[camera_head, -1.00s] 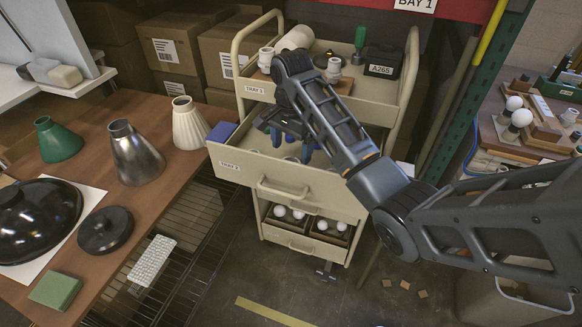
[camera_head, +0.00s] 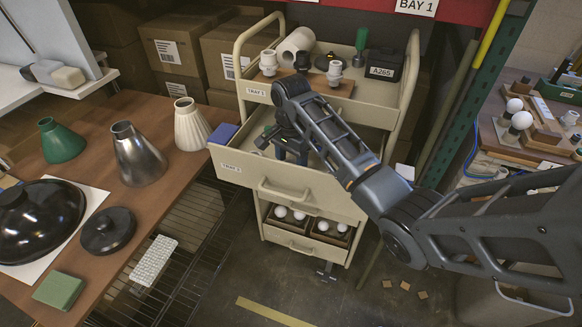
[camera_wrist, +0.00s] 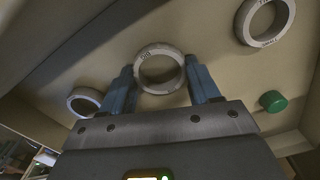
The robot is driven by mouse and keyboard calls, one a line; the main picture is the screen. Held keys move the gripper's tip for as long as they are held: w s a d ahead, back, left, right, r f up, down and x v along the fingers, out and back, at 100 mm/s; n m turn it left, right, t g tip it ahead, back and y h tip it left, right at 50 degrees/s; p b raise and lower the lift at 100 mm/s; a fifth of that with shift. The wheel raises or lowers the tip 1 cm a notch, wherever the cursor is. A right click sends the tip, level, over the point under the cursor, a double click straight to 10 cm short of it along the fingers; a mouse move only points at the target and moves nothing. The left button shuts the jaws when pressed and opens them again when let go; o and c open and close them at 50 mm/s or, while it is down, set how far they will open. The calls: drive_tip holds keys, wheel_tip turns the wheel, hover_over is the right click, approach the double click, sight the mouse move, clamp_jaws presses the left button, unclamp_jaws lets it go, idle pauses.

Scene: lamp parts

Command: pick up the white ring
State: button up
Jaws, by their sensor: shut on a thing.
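A white ring (camera_wrist: 160,90) with dark marking on its rim lies between my two blue fingers in the wrist view. My gripper (camera_wrist: 161,76) is shut on it, with one finger at each outer side. The ring is close to the drawer floor; I cannot tell whether it touches. In the head view my gripper (camera_head: 289,152) is down inside the open drawer labelled TRAY 2 (camera_head: 285,188), and my arm hides the ring there. Another white ring (camera_wrist: 262,42) lies at the upper right of the wrist view, and a third ring (camera_wrist: 72,104) at the left.
A green round piece (camera_wrist: 273,101) lies in the drawer right of my gripper in the wrist view. A purple-blue block (camera_head: 222,133) is at the drawer's left corner. Tray 1 (camera_head: 375,101) above holds white fittings and a black A265 box (camera_head: 385,62). A table (camera_head: 150,215) with lampshades stands left.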

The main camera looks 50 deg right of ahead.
drive_tip(key=c, duration=0.4)
